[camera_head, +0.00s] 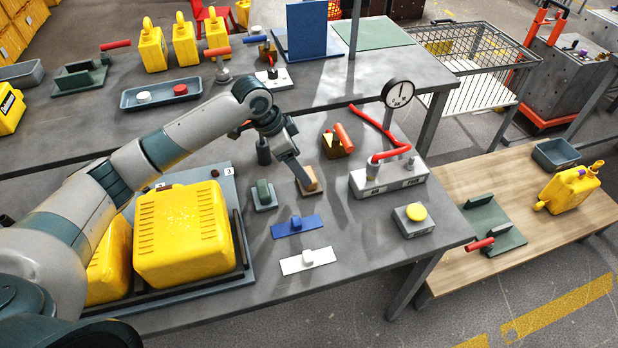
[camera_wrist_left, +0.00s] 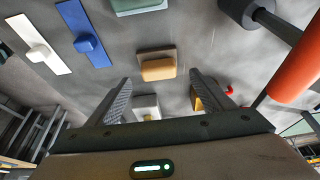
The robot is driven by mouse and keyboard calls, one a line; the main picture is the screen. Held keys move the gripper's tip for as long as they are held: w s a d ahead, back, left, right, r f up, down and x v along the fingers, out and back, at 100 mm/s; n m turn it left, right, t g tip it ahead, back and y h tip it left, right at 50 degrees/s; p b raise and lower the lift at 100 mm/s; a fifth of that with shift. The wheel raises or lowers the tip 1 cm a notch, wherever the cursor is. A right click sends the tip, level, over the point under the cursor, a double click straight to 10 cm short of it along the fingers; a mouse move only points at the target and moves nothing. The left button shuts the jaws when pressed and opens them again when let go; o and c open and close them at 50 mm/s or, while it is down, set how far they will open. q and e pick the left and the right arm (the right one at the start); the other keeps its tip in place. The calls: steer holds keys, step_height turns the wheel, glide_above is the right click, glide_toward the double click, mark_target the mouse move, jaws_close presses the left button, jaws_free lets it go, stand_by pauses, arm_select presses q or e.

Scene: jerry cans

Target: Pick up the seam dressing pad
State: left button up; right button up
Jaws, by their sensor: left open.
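The tan block on a flat brown base (camera_head: 314,181) lies on the grey workbench; it looks like the seam dressing pad, though no label shows. In the left wrist view the tan block (camera_wrist_left: 157,70) lies just beyond and between the fingertips. My left gripper (camera_head: 299,174) is low over the bench at this block, partly covering it in the head view. In the left wrist view its two fingers (camera_wrist_left: 159,82) are apart with nothing clasped. Whether they touch the block cannot be told. My right gripper is not in view.
A green-grey block (camera_head: 264,194), a blue pad (camera_head: 296,226) and a white pad (camera_head: 308,260) lie nearby. A red-handled tool (camera_head: 340,140) stands behind, and a gauge stand (camera_head: 388,178) is at right. Yellow jerry cans (camera_head: 183,235) stand at left.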

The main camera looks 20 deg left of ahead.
mark_target(315, 188)
arm_select(q)
steer(key=shift+w+d+f, duration=0.1)
steer(key=shift+d+f, duration=0.05)
steer(key=shift+f, duration=0.4)
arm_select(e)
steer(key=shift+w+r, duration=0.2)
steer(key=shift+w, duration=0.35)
arm_select(q)
steer(key=shift+w+d+f+p, duration=0.1)
steer(key=shift+d+f+p, duration=0.25)
steer(key=shift+p, duration=0.05)
steer(key=shift+p+x, duration=0.7)
steer(key=shift+x, duration=1.45)
steer(key=shift+d, duration=0.15)
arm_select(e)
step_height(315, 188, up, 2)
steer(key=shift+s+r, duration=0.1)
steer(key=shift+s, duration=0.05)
arm_select(q)
steer(key=shift+w+r, duration=0.1)
steer(key=c, duration=0.9)
